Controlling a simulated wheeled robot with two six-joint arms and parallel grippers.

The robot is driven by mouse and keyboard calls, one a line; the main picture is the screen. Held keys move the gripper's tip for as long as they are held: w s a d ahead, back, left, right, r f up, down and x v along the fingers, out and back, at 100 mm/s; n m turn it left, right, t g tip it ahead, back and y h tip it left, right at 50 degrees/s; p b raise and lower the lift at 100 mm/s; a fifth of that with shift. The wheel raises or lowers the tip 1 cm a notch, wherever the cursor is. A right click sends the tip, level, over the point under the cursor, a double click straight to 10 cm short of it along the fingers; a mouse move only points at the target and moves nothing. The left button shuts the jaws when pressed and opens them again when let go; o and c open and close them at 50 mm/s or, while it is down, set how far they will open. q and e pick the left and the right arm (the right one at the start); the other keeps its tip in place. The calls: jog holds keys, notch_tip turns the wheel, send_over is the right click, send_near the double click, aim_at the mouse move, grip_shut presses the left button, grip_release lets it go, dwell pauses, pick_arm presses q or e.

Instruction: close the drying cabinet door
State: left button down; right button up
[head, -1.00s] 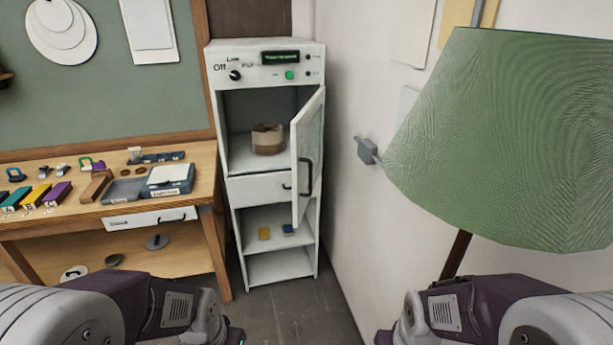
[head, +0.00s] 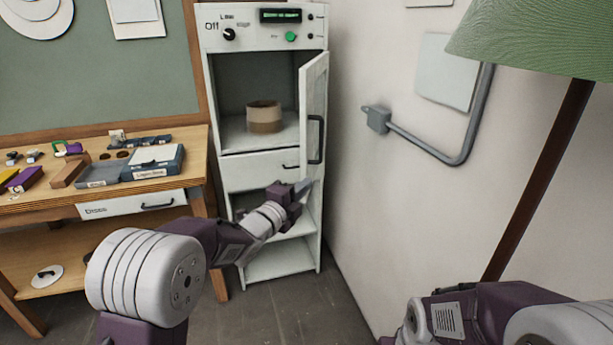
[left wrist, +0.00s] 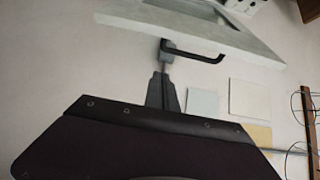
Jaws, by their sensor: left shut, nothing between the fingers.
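The white drying cabinet (head: 213,110) stands in the corner with its door (head: 313,85) swung open toward the right wall. The door has a dark bar handle (head: 316,140). A beige and brown round object (head: 264,117) sits in the open chamber. My left gripper (head: 302,187) is shut and empty, just below the door's lower edge in the head view. In the left wrist view its fingers (left wrist: 166,62) point at the door (left wrist: 200,25) near one end of the handle (left wrist: 205,57); I cannot tell if they touch. My right gripper is out of view; only its arm shows.
A wooden workbench (head: 110,190) with boxes and small parts stands left of the cabinet. A grey bent wall arm (head: 425,147) is on the right wall. A green lampshade (head: 545,38) on a brown pole (head: 540,175) stands at the right. Floor before the cabinet is clear.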

aim_at(315, 163)
pick_arm(q)
jog(key=w+p, duration=0.1)
jog(key=w, duration=0.2)
jog(key=w+d, duration=0.1)
jog(key=w, duration=0.2)
jog(key=w+p, duration=0.1)
jog(key=w, duration=0.2)
jog(key=shift+d+p, duration=0.2)
jog(key=shift+p, duration=0.1)
jog(key=shift+s+a, duration=0.1)
jog(key=shift+a, duration=0.35)
